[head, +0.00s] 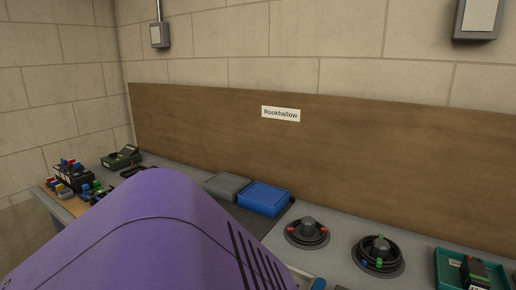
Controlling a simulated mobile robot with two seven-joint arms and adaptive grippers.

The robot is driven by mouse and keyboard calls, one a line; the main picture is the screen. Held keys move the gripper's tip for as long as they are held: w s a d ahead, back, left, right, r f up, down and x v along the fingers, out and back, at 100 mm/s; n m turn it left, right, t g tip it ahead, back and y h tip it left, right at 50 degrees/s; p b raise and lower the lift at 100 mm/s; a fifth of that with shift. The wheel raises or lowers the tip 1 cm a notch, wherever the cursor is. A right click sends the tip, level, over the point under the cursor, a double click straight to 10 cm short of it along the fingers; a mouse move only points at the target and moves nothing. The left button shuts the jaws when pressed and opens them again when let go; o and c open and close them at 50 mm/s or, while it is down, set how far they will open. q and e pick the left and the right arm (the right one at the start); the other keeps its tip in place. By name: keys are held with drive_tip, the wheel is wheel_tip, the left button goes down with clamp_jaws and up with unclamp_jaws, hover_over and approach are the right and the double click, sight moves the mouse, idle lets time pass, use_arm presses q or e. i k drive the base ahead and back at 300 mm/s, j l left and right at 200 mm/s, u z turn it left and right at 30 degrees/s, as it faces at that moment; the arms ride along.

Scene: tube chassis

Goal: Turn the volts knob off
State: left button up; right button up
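I cannot make out a knob marked volts in the head view. A dark green instrument box (123,158) sits at the far left of the bench, too small to read any knob or label on it. At the right edge, a dark boxy device (474,273) lies in a teal tray (443,262); no knob can be told on it. Neither of my grippers shows in this view. A large purple surface close to the camera hides the front middle of the bench.
A grey bench (335,258) runs along a brown backboard (330,140) with a "Rookhallow" label (281,114). A grey box (227,184) and a blue box (264,198) stand mid-bench. Two dark cable coils (307,233) (378,255) lie to the right; colourful small parts (72,177) crowd the left.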

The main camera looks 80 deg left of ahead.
sight(113, 156)
drive_tip(key=i+j+u, duration=0.15)
drive_tip(key=u, duration=1.3)
